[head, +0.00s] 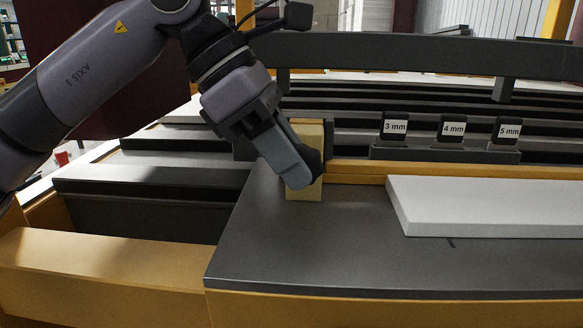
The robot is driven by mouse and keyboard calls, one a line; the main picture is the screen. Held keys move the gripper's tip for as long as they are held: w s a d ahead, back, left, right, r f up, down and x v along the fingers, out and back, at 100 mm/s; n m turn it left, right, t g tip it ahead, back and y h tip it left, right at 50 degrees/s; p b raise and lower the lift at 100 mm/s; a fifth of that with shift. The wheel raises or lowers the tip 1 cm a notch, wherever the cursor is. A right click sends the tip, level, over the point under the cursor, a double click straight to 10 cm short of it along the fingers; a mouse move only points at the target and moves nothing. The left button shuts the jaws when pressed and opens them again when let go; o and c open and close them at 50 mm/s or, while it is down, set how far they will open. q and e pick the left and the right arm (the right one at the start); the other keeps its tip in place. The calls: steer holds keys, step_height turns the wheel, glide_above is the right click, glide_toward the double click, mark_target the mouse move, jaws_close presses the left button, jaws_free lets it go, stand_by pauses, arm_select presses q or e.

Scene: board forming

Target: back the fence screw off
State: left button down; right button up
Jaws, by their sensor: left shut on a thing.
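My left gripper (303,178) reaches down from the upper left to the left end of the dark worktable (330,245). Its fingers are shut in front of a pale yellow upright block (308,132) at the end of the orange fence bar (355,172). The fence screw at this block is hidden by the fingers, which are closed around it. I cannot see how far the screw is turned. My right gripper is not in view.
A white board (490,205) lies on the table to the right. Behind the fence stand black gauge blocks marked 3 mm (395,128), 4 mm (452,129) and 5 mm (508,131). A dark beam (400,58) crosses behind them. The table's front left is clear.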

arm_select(q)
steer(key=shift+w, duration=0.1)
stand_by(0.3)
steer(key=c, duration=1)
jaws_free()
steer(key=v, duration=0.7)
steer(key=shift+a, duration=0.2)
